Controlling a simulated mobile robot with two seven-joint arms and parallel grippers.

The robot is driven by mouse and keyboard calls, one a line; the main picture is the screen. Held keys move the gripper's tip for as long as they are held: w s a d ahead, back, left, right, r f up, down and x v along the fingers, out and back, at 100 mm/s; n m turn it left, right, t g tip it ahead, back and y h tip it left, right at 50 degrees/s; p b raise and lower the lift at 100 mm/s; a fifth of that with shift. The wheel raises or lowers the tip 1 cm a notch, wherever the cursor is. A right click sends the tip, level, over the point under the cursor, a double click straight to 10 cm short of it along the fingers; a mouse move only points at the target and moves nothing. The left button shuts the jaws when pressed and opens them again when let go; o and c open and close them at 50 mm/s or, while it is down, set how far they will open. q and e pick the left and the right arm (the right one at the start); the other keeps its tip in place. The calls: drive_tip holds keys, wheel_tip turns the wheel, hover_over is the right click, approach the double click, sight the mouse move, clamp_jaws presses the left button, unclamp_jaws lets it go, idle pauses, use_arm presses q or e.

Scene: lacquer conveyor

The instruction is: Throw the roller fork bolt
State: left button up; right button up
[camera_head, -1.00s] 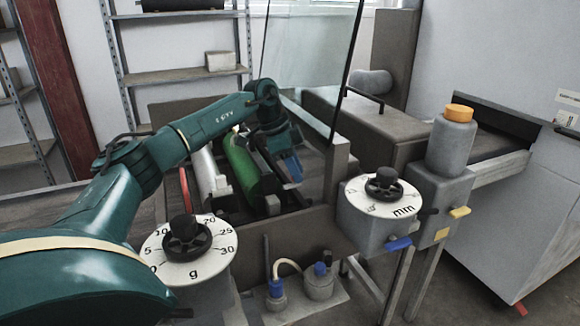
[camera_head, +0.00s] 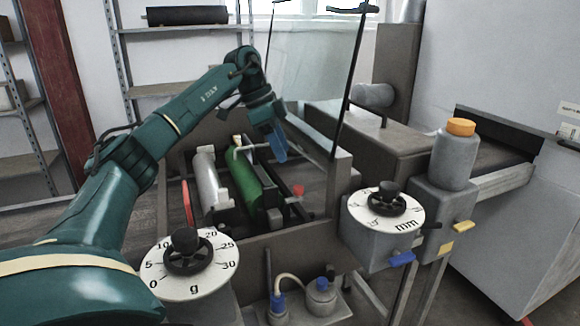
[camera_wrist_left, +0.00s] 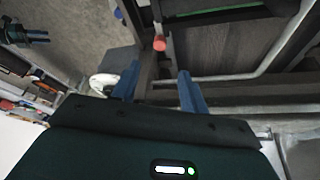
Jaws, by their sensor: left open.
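A small red-ended pin (camera_head: 298,190), which I take for the roller fork bolt, shows at the right of the roller bay. In the left wrist view a red round end (camera_wrist_left: 159,43) on a short rod lies beyond my fingers, roughly between them. My left gripper (camera_head: 278,150) has blue fingers pointing down above the bay, up and left of the red pin. In the left wrist view the gripper (camera_wrist_left: 158,85) is open with nothing between its fingers. The green roller (camera_head: 244,180) and the pale roller (camera_head: 208,180) lie beside each other.
A glass panel (camera_head: 310,70) stands tilted behind the bay. The gram dial (camera_head: 215,240) and mm dial (camera_head: 408,212) stand in front. A red lever (camera_head: 187,203) is at the bay's left. A grey bottle with an orange cap (camera_head: 455,155) stands right.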

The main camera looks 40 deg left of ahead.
use_arm(q)
drive_tip(key=shift+v, duration=1.7)
